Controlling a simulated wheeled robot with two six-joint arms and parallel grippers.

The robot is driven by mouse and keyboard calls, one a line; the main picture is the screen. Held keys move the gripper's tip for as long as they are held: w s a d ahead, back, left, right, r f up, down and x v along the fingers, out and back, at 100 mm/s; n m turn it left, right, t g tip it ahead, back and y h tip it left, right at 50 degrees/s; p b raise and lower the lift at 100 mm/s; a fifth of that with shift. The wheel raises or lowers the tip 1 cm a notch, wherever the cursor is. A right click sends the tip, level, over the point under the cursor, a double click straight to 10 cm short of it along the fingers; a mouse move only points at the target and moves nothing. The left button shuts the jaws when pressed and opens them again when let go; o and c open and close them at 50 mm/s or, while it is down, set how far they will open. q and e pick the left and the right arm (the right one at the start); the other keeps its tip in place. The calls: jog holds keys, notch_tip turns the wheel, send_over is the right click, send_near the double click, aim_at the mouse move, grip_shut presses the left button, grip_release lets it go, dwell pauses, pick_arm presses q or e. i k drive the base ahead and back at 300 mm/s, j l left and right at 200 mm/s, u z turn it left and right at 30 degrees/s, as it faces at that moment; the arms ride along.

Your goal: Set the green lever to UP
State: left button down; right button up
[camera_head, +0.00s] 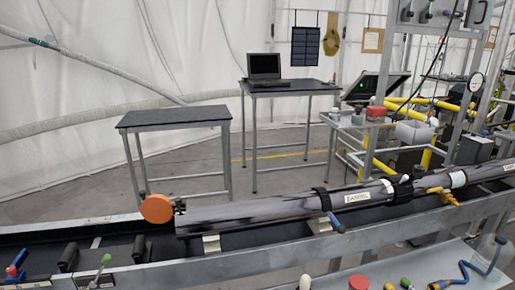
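A lever with a green knob (105,260) stands at the lower left, on the near rail of the long metal trough. Its light-coloured shaft leans, with the green end uppermost and to the right. I cannot read any UP or DOWN marking beside it. A second small green-tipped item (406,283) lies at the bottom edge on the light bench, partly cut off; I cannot tell what it is. Neither of my grippers is in view.
A long grey tube (255,211) with an orange disc (156,208) at its left end rests over the trough (225,272). A red and blue handle (14,268) is at the far left. A light bench (440,262) with a bottle and a red knob is at lower right.

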aim_at(107, 259)
jog(key=u, duration=1.3)
